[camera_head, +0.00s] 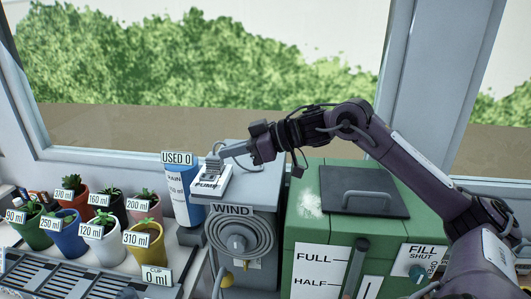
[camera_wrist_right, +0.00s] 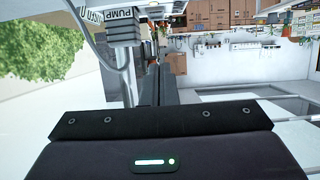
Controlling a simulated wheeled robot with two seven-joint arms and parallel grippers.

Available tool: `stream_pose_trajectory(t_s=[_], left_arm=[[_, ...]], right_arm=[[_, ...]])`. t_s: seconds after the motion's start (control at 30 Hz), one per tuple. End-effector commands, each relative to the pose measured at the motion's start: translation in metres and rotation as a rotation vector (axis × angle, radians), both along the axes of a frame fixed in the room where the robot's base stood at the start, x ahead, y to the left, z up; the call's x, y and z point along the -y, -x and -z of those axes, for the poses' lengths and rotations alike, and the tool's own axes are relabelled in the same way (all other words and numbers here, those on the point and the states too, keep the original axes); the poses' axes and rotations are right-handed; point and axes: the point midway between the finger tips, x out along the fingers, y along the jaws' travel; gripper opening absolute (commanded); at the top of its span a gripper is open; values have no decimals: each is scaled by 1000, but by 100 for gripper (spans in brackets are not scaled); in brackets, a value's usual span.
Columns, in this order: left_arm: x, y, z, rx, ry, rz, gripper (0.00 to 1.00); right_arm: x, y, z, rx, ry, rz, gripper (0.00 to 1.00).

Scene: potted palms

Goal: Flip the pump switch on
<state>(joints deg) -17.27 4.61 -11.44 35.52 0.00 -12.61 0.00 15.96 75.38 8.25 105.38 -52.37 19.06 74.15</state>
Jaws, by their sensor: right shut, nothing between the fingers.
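The pump switch (camera_head: 213,167) is a grey ribbed lever on a white base marked PUMP (camera_head: 208,184), on top of the grey pump box (camera_head: 255,187). My right gripper (camera_head: 224,152) is shut and empty, its fingertips right beside the upper part of the lever. I cannot tell whether they touch it, or which way the switch is set. In the right wrist view the shut fingers (camera_wrist_right: 158,85) point up the picture, and the PUMP label (camera_wrist_right: 122,14) shows upside down at their upper left. My left gripper is not in view.
A coiled hose (camera_head: 240,236) marked WIND hangs on the pump box's front. A blue RAIN container (camera_head: 181,195) stands left of it, and several potted plants (camera_head: 101,235) farther left. A green tank (camera_head: 310,228) with a dark lid (camera_head: 364,192) stands to the right, under my right arm.

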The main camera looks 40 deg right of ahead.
Motion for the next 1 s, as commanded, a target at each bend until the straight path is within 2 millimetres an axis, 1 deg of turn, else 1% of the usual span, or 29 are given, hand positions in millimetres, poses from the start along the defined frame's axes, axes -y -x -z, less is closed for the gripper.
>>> stream_pose_trajectory(t_s=[0.03,0.2,0.3,0.47,0.6,0.7,1.0], left_arm=[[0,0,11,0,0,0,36],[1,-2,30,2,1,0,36],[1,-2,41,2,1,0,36],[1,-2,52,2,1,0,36],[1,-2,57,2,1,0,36],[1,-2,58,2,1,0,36],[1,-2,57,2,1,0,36]], right_arm=[[3,4,6,-1,3,1,0],[17,18,4,1,1,2,0],[26,29,0,3,-1,2,0],[40,44,-4,3,0,2,0],[48,54,-7,2,0,1,0],[50,56,-9,2,0,1,0],[51,57,-10,1,1,1,0]])
